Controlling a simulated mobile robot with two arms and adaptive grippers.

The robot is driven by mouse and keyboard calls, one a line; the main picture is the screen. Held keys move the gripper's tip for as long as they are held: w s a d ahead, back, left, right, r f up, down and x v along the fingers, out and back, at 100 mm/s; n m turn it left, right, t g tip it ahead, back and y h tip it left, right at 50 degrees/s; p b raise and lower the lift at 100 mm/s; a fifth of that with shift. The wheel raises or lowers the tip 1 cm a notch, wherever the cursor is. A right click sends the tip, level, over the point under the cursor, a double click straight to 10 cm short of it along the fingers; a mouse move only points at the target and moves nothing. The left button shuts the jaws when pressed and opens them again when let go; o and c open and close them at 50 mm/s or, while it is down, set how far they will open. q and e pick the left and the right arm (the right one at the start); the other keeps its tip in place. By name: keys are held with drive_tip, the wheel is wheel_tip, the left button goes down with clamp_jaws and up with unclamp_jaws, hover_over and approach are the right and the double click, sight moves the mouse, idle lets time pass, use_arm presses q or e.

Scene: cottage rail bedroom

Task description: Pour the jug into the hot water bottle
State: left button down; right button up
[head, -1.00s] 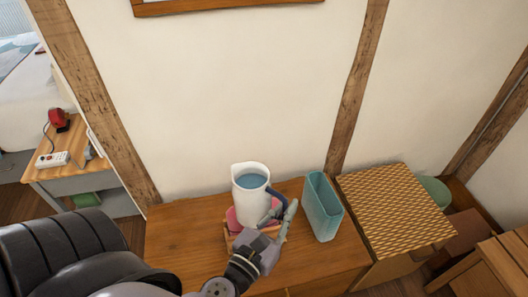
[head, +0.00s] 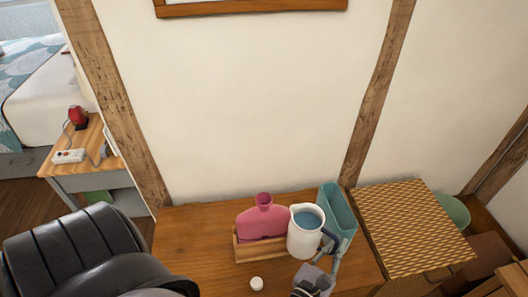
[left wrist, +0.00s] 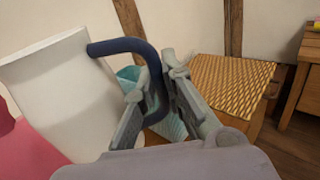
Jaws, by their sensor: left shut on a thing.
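A white jug (head: 304,238) with a dark blue handle holds blue water and is upright in the head view. My left gripper (head: 328,262) is shut on its handle (left wrist: 155,70), which passes between the fingers in the left wrist view. A pink hot water bottle (head: 262,221) stands in a wooden holder (head: 262,251), just left of the jug, its open neck at the top. Its pink edge also shows at the left of the left wrist view (left wrist: 25,150). My right gripper is not in view.
A small white cap (head: 257,283) lies on the wooden cabinet top (head: 190,245). A teal container (head: 337,207) stands behind and right of the jug. A woven-top box (head: 410,225) is farther right. The cabinet top's left part is clear.

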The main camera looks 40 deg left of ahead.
sight(331, 234)
use_arm(q)
drive_tip(key=shift+r, duration=0.3)
drive_tip(key=shift+s+a+r+n+p, duration=0.1)
drive_tip(key=shift+a+r+n+p, duration=0.25)
drive_tip(key=shift+r+n, duration=0.35)
drive_tip(key=shift+w+a+r+n+p, duration=0.1)
drive_tip(key=shift+a+r+n+p, duration=0.35)
drive_tip(key=shift+r, duration=0.5)
drive_tip(key=shift+s+a+r+n+p, duration=0.15)
drive_tip(key=shift+a+r+n, duration=0.1)
drive_tip(key=shift+r+n, duration=0.5)
drive_tip(key=shift+a+r+n+p, duration=0.3)
drive_tip(key=shift+a+r+n, duration=0.3)
drive_tip(key=shift+r, duration=0.25)
drive_tip(key=shift+a+r+n+p, duration=0.3)
drive_tip(key=shift+a+r+n, duration=0.3)
drive_tip(key=shift+r, duration=0.25)
drive_tip(key=shift+a+r+n, duration=0.5)
drive_tip(key=shift+r+n, duration=0.1)
drive_tip(key=shift+r, duration=0.05)
drive_tip(key=shift+s+a+r+n+p, duration=0.1)
drive_tip(key=shift+a+r+n+p, duration=0.25)
drive_tip(key=shift+r+n, duration=0.3)
drive_tip(key=shift+w+a+r+n+p, duration=0.1)
drive_tip(key=shift+a+r+n+p, duration=0.35)
drive_tip(key=shift+r, duration=0.25)
drive_tip(key=shift+s+a+r+n+p, duration=0.1)
drive_tip(key=shift+a+r+n+p, duration=0.2)
drive_tip(key=shift+r+n, duration=0.35)
idle(1.0)
